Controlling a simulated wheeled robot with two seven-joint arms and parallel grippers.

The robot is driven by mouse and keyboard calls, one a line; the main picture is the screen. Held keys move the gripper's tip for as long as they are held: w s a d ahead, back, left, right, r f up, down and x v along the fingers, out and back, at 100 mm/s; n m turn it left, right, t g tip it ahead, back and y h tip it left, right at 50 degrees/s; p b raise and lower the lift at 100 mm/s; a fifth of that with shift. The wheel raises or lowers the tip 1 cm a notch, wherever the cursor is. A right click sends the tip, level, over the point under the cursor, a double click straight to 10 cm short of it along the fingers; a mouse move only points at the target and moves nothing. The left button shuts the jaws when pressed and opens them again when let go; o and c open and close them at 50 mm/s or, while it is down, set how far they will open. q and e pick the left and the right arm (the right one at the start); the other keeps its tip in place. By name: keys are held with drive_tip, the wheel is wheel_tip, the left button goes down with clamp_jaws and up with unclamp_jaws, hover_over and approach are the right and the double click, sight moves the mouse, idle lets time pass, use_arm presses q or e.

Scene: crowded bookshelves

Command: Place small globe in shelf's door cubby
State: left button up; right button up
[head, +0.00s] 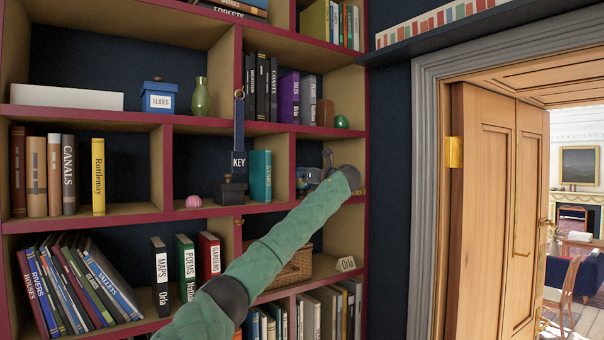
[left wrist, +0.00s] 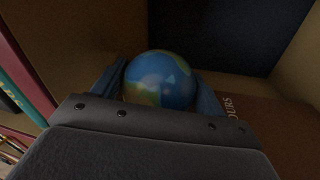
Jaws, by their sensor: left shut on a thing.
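The small globe (left wrist: 161,79) is blue with green and yellow land patches. In the left wrist view it sits between the two dark fingers of my left gripper (left wrist: 160,90), which is shut on it. In the head view my green left arm reaches across the shelf, and the left gripper (head: 318,175) is at the right-column cubby of the middle row, beside the door. The arm's end hides much of that cubby, and the globe is hard to make out there. The cubby's tan wall shows in the wrist view. My right gripper is not in view.
A brown book (left wrist: 270,125) lies right of the globe in the wrist view. A teal book (head: 260,176) stands left of the gripper, and a wicker basket (head: 290,268) sits below. A hanging KEY tag (head: 239,162) is nearby. The wooden door (head: 490,215) is to the right.

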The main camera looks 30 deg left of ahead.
use_arm(q)
drive_tip(key=shift+s, duration=0.1)
drive_tip(key=shift+d+f, duration=0.1)
drive_tip(key=o, duration=0.9)
drive_tip(key=shift+c, duration=0.2)
